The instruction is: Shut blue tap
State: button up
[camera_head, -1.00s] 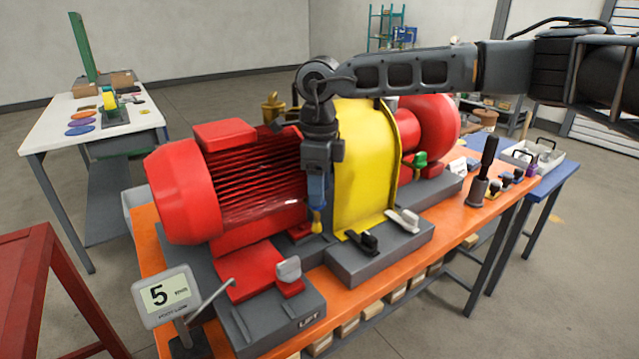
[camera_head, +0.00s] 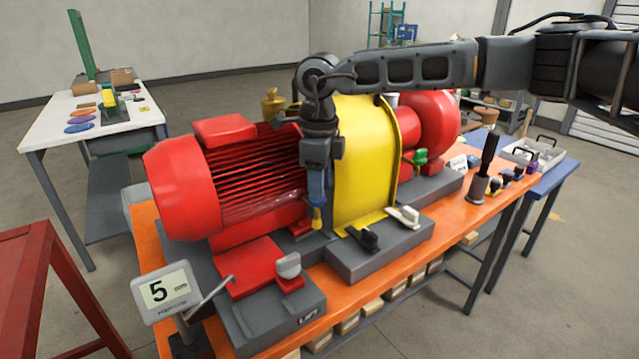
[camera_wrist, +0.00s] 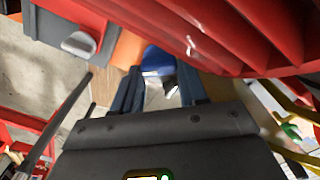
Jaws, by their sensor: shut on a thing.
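My gripper (camera_head: 317,203) hangs straight down in the gap between the red motor (camera_head: 258,175) and the yellow guard (camera_head: 365,150). In the wrist view its two dark-blue fingers (camera_wrist: 157,82) stand on either side of a blue piece, which looks like the blue tap (camera_wrist: 157,62), and are shut on it. In the head view the tap cannot be told apart from the blue fingers. A small yellow piece (camera_head: 317,224) shows just below the fingertips. The tap's exact turn angle is hidden.
A black handle (camera_head: 363,238) and a white handle (camera_head: 405,216) stand on the grey block in front of the guard. A grey knob (camera_head: 288,265) and a display reading 5 (camera_head: 165,291) are at front left. A green tap (camera_head: 420,157) is right of the guard.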

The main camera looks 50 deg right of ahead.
jog(key=m+b, duration=0.4)
jog(key=shift+f, duration=0.15)
jog(key=shift+a+m+b, duration=0.15)
jog(key=shift+m+b, duration=1.3)
jog(key=shift+m, duration=0.45)
jog(key=shift+r, duration=0.25)
jog(key=o, duration=0.8)
notch_tip(320, 180, up, 8)
jog(key=shift+f+b, duration=0.1)
jog(key=shift+b, duration=0.25)
